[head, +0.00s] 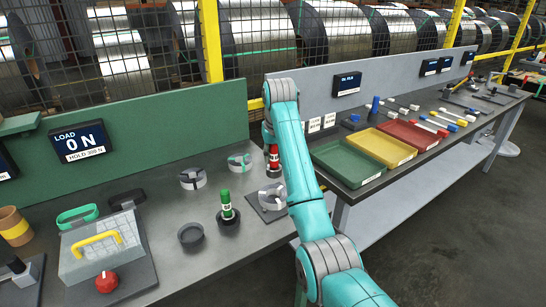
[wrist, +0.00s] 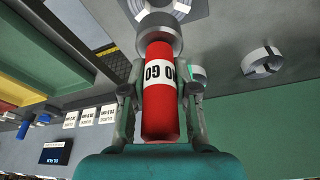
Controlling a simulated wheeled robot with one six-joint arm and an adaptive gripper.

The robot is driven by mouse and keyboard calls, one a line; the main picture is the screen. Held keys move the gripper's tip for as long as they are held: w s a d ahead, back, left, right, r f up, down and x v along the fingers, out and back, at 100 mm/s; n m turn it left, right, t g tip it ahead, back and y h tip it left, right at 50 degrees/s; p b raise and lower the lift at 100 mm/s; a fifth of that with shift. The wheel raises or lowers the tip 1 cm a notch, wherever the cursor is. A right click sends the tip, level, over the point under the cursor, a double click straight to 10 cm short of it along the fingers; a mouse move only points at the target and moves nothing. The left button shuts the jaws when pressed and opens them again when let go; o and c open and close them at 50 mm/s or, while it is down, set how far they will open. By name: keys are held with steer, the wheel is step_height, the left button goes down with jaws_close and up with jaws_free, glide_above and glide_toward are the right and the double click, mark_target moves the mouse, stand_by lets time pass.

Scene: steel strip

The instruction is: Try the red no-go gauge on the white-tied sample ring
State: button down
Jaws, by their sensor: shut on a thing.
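My gripper (wrist: 157,100) is shut on the red no-go gauge (wrist: 160,105), around its red handle with the white "NO GO" band. The gauge's grey metal end (wrist: 150,32) points away from the gripper. In the head view the gauge (head: 273,160) hangs upright beside my arm, which hides part of it. A steel ring (head: 271,197) sits on a dark square pad, below the gauge and apart from it. In the wrist view this ring (wrist: 172,5) is cut by the top edge. Its tie is too small to read clearly.
A grey ring (head: 193,178) and a green-tied ring (head: 238,162) lie behind on the bench. A green gauge (head: 226,203) stands in a dark holder, next to an empty dark holder (head: 191,236). Green (head: 345,163), yellow and red trays stand right.

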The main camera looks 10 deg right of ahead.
mark_target(273, 166)
steer(key=shift+f, duration=3.35)
steer(key=shift+f, duration=2.15)
stand_by(1.1)
steer(key=shift+r, duration=0.1)
stand_by(0.6)
steer(key=shift+r, duration=3.45)
